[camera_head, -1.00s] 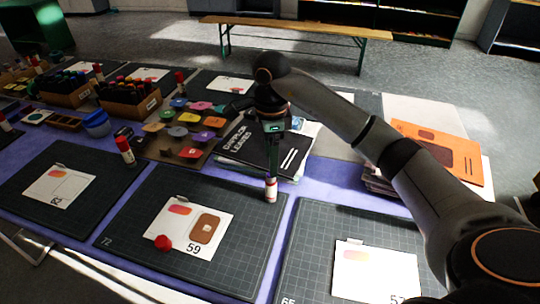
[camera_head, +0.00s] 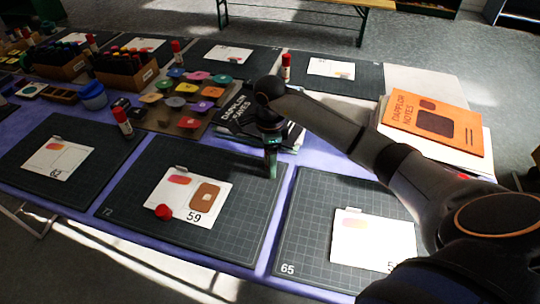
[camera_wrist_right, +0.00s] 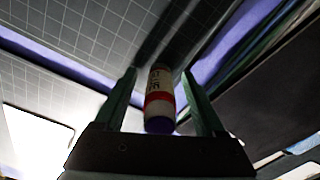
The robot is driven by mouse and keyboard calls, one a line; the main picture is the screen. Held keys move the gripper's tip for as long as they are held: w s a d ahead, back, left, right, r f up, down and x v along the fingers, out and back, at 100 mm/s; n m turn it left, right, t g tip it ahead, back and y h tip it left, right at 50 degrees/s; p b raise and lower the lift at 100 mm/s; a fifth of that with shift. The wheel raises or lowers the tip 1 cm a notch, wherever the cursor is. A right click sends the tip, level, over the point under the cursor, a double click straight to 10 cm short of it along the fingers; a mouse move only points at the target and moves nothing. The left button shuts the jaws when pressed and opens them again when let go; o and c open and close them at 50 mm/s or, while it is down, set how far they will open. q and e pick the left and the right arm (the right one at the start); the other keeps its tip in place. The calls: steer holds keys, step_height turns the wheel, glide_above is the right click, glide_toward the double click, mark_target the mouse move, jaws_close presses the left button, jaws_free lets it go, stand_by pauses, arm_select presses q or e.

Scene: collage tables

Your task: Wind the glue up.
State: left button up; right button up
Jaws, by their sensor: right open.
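The glue stick (camera_wrist_right: 160,98), white with a red band and a bluish near end, shows in the right wrist view between the two green fingers. My right gripper (camera_wrist_right: 160,103) is open around it, with gaps to both fingers. In the head view the same gripper (camera_head: 270,163) points down at the far edge of a dark cutting mat. It hides the glue stick there. A red cap (camera_head: 164,212) lies on the front edge of the card marked 59 (camera_head: 190,199). My left gripper is not in view.
Other glue sticks with red caps stand on the table, one (camera_head: 122,122) left of the gripper. A black book (camera_head: 238,115) lies behind the gripper, and orange notes (camera_head: 433,122) lie on papers at right.

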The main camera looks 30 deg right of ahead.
jaws_close()
stand_by(1.0)
